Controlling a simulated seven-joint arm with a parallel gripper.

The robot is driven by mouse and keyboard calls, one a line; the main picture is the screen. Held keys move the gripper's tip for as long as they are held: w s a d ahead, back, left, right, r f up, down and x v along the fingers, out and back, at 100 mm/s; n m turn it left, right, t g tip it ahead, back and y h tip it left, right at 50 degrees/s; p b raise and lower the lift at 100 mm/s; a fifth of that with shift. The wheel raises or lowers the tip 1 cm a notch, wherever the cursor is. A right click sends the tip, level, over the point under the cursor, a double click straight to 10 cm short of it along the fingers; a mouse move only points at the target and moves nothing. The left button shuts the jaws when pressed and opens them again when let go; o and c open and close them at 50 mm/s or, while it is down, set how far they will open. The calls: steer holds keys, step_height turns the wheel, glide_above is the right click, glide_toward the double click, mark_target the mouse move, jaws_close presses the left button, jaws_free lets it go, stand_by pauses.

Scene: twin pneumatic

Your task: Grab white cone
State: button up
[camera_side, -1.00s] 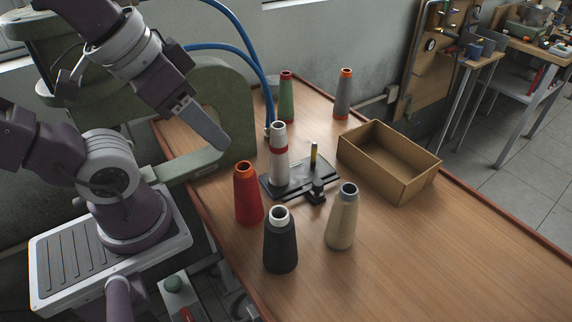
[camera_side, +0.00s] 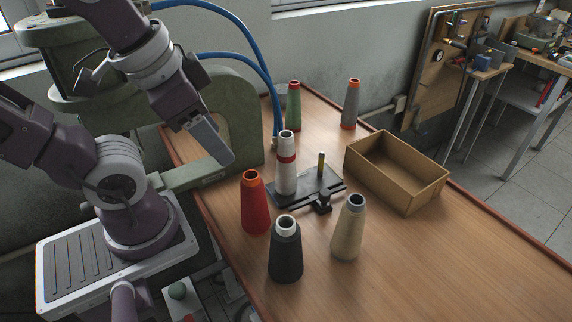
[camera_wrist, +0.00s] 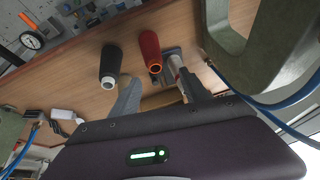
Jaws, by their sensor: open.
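The white cone (camera_side: 285,176) with a red band stands upright on a black base plate (camera_side: 331,189) in the side view. In the wrist view, a pale, red-banded piece (camera_wrist: 175,66), probably this cone, shows beside the right finger and is partly hidden. My gripper (camera_side: 230,160) is up and to the left of the white cone in the side view, apart from it and pointing down to the right. In the wrist view, my gripper's (camera_wrist: 154,93) two fingers are spread and nothing is held between them.
Red (camera_side: 255,204), black (camera_side: 286,252) and beige (camera_side: 348,230) cones stand in front of the plate. Green (camera_side: 293,108) and grey (camera_side: 350,106) cones stand behind. An empty cardboard box (camera_side: 400,193) is at right. A green machine frame (camera_side: 240,110) and blue hoses (camera_side: 255,58) are near my arm.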

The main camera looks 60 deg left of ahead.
steer(key=w+a+f+m+g+y, duration=0.25)
steer(key=a+m+y, duration=0.2)
steer(key=m, duration=0.35)
steer(key=m+t+y, duration=0.4)
steer(key=m+y, duration=0.3)
steer(key=m, duration=0.6)
glide_above(287, 139)
steer(key=a, duration=0.2)
steer(key=f, duration=0.1)
steer(key=shift+m, duration=0.6)
steer(key=f, duration=0.6)
steer(key=shift+w+d, duration=0.3)
steer(key=shift+d, duration=0.1)
steer(key=shift+w+a+f, duration=0.25)
steer(key=shift+a+f, duration=0.2)
steer(key=shift+a, duration=0.05)
steer(key=shift+w+a+f, duration=0.2)
steer(key=shift+a+f, duration=0.25)
steer(key=shift+w+a+f, duration=0.2)
steer(key=shift+a, duration=0.1)
jaws_close()
